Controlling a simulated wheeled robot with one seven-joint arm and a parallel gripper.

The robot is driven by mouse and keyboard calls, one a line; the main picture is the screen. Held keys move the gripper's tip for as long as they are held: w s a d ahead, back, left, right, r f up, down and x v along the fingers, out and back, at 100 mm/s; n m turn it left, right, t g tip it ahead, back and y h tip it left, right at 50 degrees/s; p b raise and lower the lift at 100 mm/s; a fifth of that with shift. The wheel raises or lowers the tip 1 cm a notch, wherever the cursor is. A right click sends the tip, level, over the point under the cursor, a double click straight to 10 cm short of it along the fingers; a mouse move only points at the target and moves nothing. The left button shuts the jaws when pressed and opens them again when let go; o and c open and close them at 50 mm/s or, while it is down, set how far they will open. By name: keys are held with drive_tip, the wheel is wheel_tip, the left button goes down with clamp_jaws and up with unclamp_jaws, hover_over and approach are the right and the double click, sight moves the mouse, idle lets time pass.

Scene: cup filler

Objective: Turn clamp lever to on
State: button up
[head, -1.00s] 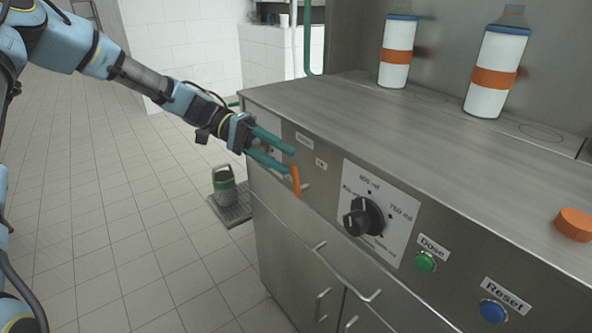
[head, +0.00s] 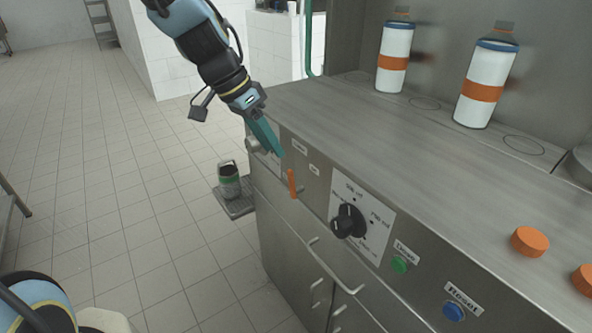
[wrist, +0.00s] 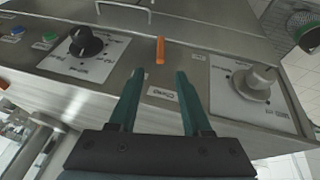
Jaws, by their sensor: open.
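The clamp lever (head: 292,184) is a short orange handle on the steel front panel, standing close to upright in the head view. It also shows in the wrist view (wrist: 160,50), centred beyond my fingertips. My gripper (head: 270,140) reaches down from above at the cabinet's front edge, just above and left of the lever. In the wrist view my gripper (wrist: 159,74) is open, its two teal fingers apart and empty. The lever lines up with the gap and appears untouched. The small on-off markings cannot be read.
A black dose knob (head: 347,221), green button (head: 400,264) and blue button (head: 453,311) lie right of the lever. A grey knob (wrist: 257,83) is on its other side. Bottles (head: 486,85) and orange caps (head: 530,241) stand on the counter. Door handles project below.

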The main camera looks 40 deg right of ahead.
sight(288, 171)
drive_tip(key=p+x, duration=0.1)
drive_tip(key=x, duration=0.9)
drive_tip(key=shift+d+f, duration=0.15)
drive_tip(key=shift+f, duration=0.15)
drive_tip(key=shift+c, duration=0.4)
clamp_jaws()
